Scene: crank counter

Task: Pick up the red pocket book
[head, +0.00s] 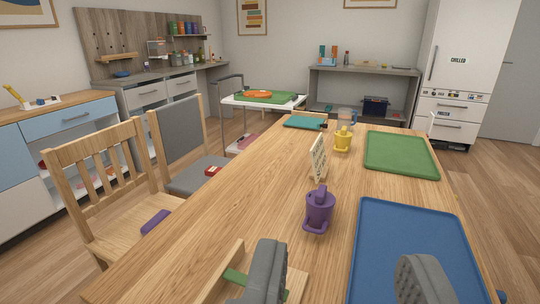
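A small red block-like thing (212,171), which may be the red pocket book, lies on the grey seat of the farther chair (190,178), left of the table. It is too small to make out a cover or pages. My gripper (340,262) is open, its two grey fingers wide apart at the bottom of the head view.
The long wooden table (270,190) bears a purple crank device (319,209), a white sign (319,158), a yellow device (342,139), a blue tray (405,235) and a green tray (400,153). A slatted wooden chair (110,180) with a purple item (155,222) stands nearer left.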

